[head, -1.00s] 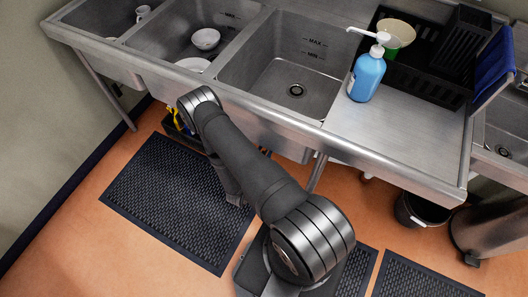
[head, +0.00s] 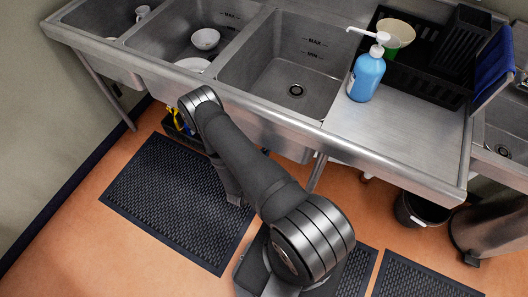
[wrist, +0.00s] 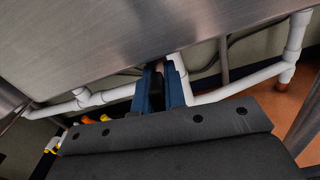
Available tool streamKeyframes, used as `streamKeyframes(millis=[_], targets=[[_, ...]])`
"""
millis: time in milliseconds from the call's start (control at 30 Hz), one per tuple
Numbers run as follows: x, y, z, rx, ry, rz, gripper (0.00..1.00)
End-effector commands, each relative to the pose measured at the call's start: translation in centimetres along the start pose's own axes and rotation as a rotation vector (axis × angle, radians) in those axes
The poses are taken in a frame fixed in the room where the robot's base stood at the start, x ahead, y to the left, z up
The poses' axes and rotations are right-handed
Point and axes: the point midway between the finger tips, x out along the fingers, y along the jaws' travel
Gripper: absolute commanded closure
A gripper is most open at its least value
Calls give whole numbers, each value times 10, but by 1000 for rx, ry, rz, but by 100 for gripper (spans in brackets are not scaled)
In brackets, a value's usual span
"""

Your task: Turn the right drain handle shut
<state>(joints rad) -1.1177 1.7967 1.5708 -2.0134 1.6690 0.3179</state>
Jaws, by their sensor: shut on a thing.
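In the wrist view my gripper (wrist: 160,88) has its two blue fingers closed on a dark, narrow piece (wrist: 158,72) under the sink. It appears to be the drain handle; the fingers cover most of it, so its angle is hard to tell. In the head view my arm reaches down under the sink's front edge, and the gripper and handle are hidden there. The right large basin (head: 262,75) is empty, with a dark round drain (head: 296,90) in its floor.
White drain pipes (wrist: 235,88) run on both sides of my gripper, close beneath the steel sink underside (wrist: 130,40). A blue soap bottle (head: 367,76) stands on the drainboard (head: 400,130). A dark crate (head: 178,130) with yellow items sits on the floor beneath.

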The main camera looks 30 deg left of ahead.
Motion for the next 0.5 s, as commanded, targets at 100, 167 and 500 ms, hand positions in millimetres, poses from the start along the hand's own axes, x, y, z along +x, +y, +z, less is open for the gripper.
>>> streamKeyframes(millis=[100, 167, 500], targets=[[0, -2, 0, 85, 0, 1, 100], [0, -3, 0, 138, 0, 1, 100], [0, -12, -3, 459, 0, 1, 100]])
